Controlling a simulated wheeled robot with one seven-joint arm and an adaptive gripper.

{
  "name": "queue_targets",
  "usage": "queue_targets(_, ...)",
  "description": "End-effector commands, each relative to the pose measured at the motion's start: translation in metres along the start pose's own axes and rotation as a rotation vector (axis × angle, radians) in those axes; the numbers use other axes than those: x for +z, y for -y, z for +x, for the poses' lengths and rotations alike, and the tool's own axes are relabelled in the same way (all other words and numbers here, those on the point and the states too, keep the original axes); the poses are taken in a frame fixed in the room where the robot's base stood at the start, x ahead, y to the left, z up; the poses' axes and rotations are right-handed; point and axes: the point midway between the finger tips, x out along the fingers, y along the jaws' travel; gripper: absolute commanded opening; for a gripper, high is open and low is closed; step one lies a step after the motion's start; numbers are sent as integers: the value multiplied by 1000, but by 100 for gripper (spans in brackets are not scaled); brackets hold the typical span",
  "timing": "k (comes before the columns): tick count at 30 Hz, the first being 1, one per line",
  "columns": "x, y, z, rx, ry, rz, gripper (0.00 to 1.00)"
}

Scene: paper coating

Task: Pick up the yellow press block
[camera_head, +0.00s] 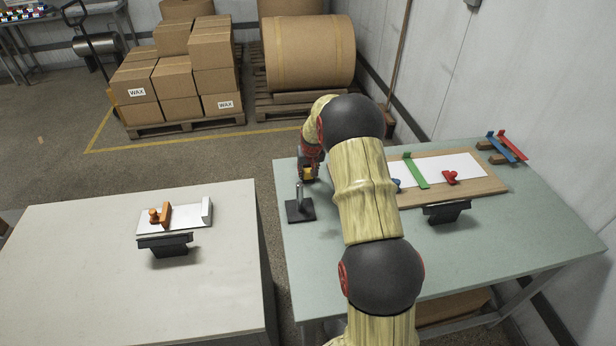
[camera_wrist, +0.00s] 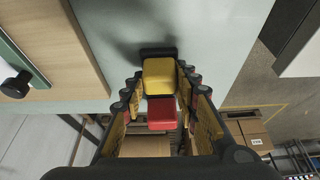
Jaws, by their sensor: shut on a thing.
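The yellow press block (camera_wrist: 158,76) is between the two fingers of my gripper (camera_wrist: 160,92) in the wrist view, and the fingers are shut on it. A red piece (camera_wrist: 162,110) shows just below it, nearer the palm. A black piece (camera_wrist: 158,52) lies just beyond the block's far end. In the head view my gripper (camera_head: 308,178) is at the far left part of the green table, behind a black stand. A bit of yellow shows there, mostly hidden by the gripper. I cannot tell whether the block touches the table.
The black stand (camera_head: 299,209) with an upright post is close in front of my gripper. A wooden board (camera_head: 480,188) with white paper, a green bar (camera_head: 415,170) and a red piece (camera_head: 450,177) lies right of my arm. A pale table (camera_head: 80,280) stands left, across a gap.

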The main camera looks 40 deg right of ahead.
Motion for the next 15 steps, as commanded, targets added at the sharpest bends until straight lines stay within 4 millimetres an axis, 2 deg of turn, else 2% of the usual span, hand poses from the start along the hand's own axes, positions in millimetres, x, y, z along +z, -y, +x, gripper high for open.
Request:
queue_targets(9,0,0,0,0,0,0,3)
queue_targets(15,0,0,0,0,-1,0,2)
